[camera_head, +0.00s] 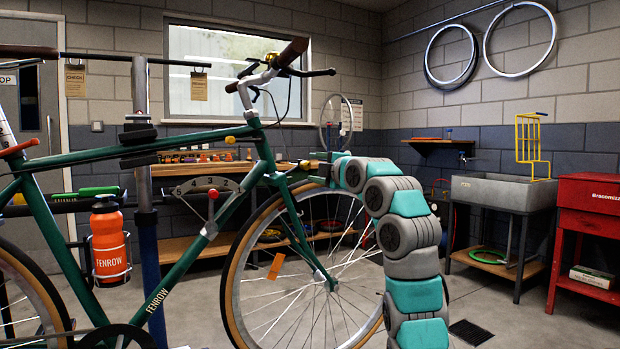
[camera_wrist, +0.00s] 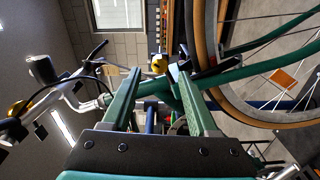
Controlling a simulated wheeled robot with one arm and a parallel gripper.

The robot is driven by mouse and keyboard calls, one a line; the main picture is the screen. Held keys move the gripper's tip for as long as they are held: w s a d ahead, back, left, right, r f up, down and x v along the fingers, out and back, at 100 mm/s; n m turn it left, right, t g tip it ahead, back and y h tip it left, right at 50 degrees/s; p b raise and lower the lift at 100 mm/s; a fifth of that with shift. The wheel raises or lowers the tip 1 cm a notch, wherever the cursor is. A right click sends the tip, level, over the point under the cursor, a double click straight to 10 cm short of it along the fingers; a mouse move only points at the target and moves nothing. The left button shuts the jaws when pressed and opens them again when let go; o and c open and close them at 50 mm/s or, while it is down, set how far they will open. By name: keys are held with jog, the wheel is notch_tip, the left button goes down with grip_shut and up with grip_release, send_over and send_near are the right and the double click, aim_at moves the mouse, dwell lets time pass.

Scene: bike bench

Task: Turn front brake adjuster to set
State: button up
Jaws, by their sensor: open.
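The green bike stands at the left and centre of the head view, with its front wheel (camera_head: 300,262) below the handlebar (camera_head: 262,72). My gripper (camera_head: 308,171) is beside the fork, just above the wheel, and its tips are small in this view. In the wrist view my gripper (camera_wrist: 159,73) is open, with two green fingers apart. A yellow knob (camera_wrist: 158,63) shows between the fingertips; I cannot tell whether they touch it. A numbered dial (camera_head: 205,187) with a red pointer sits on the frame. Which part is the front brake adjuster is not clear.
The repair stand post (camera_head: 146,200) holds the bike. An orange bottle (camera_head: 107,243) is on the frame. A bench (camera_head: 190,167) stands behind; a grey sink (camera_head: 503,192) and red cabinet (camera_head: 588,205) stand at the right. The floor between my arm and the sink is clear.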

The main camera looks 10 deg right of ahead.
jog(key=shift+b+v, duration=0.85)
jog(key=shift+v, duration=0.85)
